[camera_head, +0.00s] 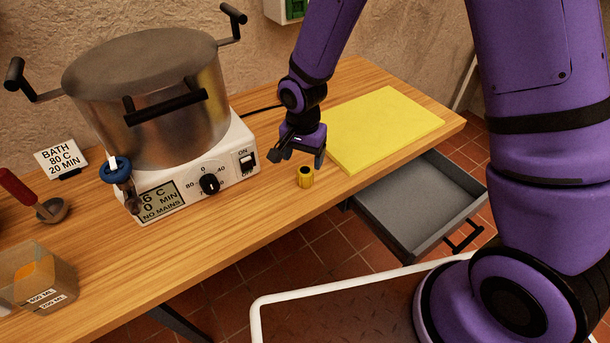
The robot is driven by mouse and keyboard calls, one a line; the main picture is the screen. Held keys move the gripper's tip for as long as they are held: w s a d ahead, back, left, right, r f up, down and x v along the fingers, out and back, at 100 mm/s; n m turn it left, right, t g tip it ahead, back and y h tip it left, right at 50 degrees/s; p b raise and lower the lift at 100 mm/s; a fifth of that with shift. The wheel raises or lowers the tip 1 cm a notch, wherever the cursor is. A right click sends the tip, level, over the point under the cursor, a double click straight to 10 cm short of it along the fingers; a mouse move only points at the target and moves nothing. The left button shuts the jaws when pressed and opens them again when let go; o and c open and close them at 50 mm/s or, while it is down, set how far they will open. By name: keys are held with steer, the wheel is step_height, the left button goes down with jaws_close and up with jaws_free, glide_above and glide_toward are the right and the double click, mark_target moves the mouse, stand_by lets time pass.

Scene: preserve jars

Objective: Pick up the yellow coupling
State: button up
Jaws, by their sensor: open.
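The yellow coupling (306,177) is a small short cylinder with a dark opening on top. It stands on the wooden table near the front edge, right of the white heater base. My gripper (302,158) is purple with dark fingers and hangs just above and behind the coupling. The gripper is open, and nothing shows between its fingers. From this view I cannot tell the exact gap between the fingertips and the coupling.
A steel pot (150,95) with black handles stands on the heater base (240,172). A yellow board (386,128) lies right of the gripper. An open grey drawer (420,205) juts out below the table. A ladle (50,209) and a measuring container (40,280) are at left.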

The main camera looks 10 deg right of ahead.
mark_target(305, 170)
steer(key=shift+s+d+f, duration=0.1)
steer(key=shift+f, duration=1.55)
steer(key=shift+s+d+f, duration=0.1)
steer(key=shift+f, duration=1.55)
steer(key=c, duration=1.1)
steer(key=shift+r, duration=0.15)
